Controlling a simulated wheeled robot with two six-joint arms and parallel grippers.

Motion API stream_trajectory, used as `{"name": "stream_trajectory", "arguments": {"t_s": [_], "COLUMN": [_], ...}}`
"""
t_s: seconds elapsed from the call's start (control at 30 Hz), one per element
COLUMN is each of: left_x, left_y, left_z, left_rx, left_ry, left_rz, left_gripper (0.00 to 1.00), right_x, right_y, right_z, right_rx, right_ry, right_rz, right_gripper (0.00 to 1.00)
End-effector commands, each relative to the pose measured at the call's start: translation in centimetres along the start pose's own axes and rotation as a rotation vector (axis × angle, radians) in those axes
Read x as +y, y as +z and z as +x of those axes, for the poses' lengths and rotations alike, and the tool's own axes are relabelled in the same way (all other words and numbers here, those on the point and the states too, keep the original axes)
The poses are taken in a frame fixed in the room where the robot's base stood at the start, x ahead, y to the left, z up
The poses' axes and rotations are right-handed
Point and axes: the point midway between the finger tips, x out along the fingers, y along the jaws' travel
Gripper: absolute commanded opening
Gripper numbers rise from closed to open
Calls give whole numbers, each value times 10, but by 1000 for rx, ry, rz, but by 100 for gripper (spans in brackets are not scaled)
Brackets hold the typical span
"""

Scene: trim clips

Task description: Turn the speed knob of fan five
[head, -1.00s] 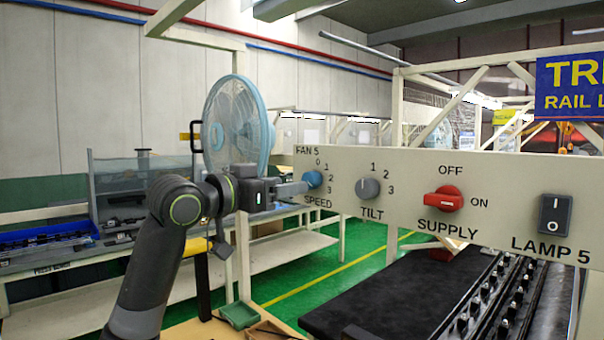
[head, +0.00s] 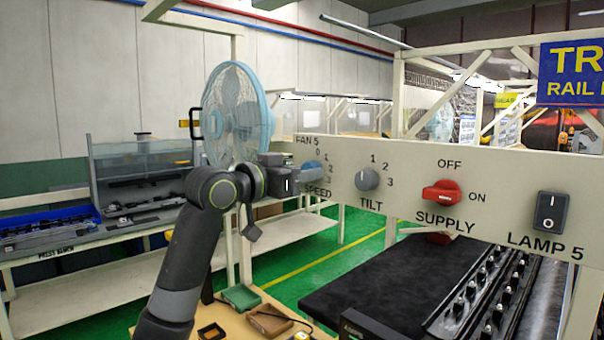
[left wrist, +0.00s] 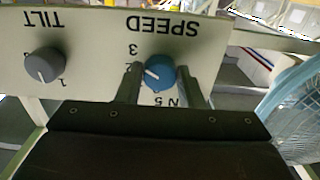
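The blue speed knob (head: 313,166) of fan five is on the left end of a pale panel (head: 410,160), above the label SPEED. It also shows in the upside-down left wrist view (left wrist: 160,72), its white pointer line towards picture left and slightly up. My left gripper (head: 308,181) is at the knob. In the left wrist view its two fingers (left wrist: 159,78) stand on either side of the knob, very close to its edges. I cannot tell whether they touch it. My right gripper is not in view.
To the right on the panel are a grey tilt knob (head: 367,180), a red supply switch (head: 441,194) and a lamp rocker (head: 550,212). A blue fan (head: 237,115) stands behind the gripper. A black mat (head: 380,285) lies below the panel.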

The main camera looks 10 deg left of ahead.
Motion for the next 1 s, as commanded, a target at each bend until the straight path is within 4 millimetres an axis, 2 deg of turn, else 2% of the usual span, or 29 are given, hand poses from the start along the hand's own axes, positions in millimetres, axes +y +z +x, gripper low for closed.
{"name": "stream_trajectory", "arguments": {"t_s": [0.07,0.43,1.0], "left_x": [0,0,0], "left_y": [0,-1,-2], "left_z": [0,0,0], "left_rx": [0,-1,0], "left_ry": [-1,-1,-1], "left_rz": [0,-81,-505], "left_gripper": [11,11,11], "right_x": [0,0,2], "right_y": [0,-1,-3], "right_z": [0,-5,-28], "right_rx": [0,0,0], "right_ry": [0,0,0], "right_rz": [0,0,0], "right_gripper": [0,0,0]}}
